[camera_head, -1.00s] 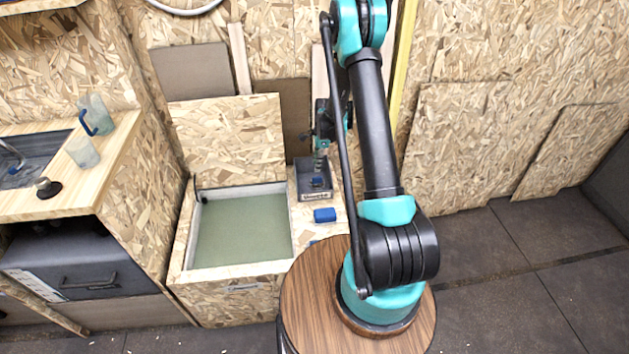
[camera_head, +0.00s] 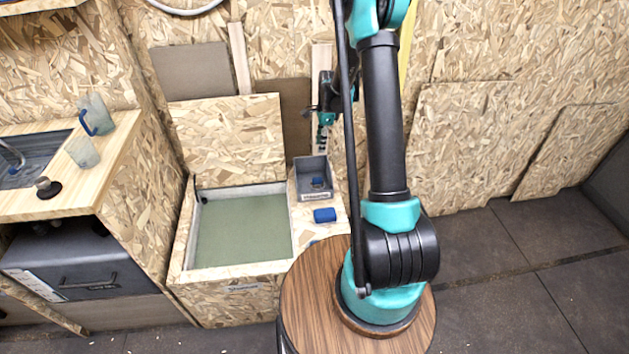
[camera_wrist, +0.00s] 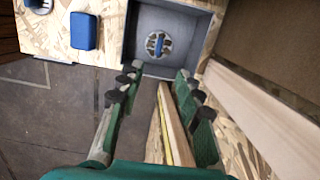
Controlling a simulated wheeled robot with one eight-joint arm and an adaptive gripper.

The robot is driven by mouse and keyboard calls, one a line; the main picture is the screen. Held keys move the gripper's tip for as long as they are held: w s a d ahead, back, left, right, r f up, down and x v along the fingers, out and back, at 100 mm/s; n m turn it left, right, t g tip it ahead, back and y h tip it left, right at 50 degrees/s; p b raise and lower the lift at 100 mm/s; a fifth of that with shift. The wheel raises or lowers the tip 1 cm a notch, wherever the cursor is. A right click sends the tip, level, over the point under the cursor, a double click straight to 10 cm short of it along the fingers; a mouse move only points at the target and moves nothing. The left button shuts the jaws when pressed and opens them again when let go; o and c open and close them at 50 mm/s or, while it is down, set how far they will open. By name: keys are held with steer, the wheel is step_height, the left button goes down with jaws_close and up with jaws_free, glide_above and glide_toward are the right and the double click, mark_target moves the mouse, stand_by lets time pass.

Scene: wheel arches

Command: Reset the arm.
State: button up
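My arm rises from the round wooden top of my base. My gripper (camera_head: 323,135) hangs above the grey bin (camera_head: 314,192), near the back wall. In the wrist view my gripper (camera_wrist: 158,72) shows two green fingers with dark pads, spread apart with nothing between them. The grey bin (camera_wrist: 187,20) lies past the fingertips, and a round item with a blue bar (camera_wrist: 158,43) is inside it. A blue block (camera_head: 325,215) lies on the wooden ledge in front of the bin; it also shows in the wrist view (camera_wrist: 84,31).
An open chest (camera_head: 242,232) with a greenish bottom is left of the bin, its lid leaning back. A counter (camera_head: 105,160) at the left holds a clear jug (camera_head: 95,114) and a cup (camera_head: 82,152). Boards lean on the back wall. The right floor (camera_head: 530,240) is clear.

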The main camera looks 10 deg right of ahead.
steer(key=shift+d+r, duration=0.15)
steer(key=shift+r, duration=0.8)
steer(key=s+d+r+n+t, duration=0.1)
steer(key=s+r+n, duration=0.35)
steer(key=s, duration=0.35)
steer(key=s+r+n+t, duration=0.1)
steer(key=s+r+n, duration=0.3)
steer(key=s+r, duration=0.3)
steer(key=s+d+f+n+t+h, duration=0.1)
steer(key=s+n, duration=0.8)
steer(key=s, duration=0.9)
steer(key=shift+d+f+t, duration=0.3)
steer(key=shift+f+t, duration=0.3)
steer(key=shift+f, duration=0.05)
steer(key=shift+s+n, duration=0.1)
steer(key=shift+n, duration=0.15)
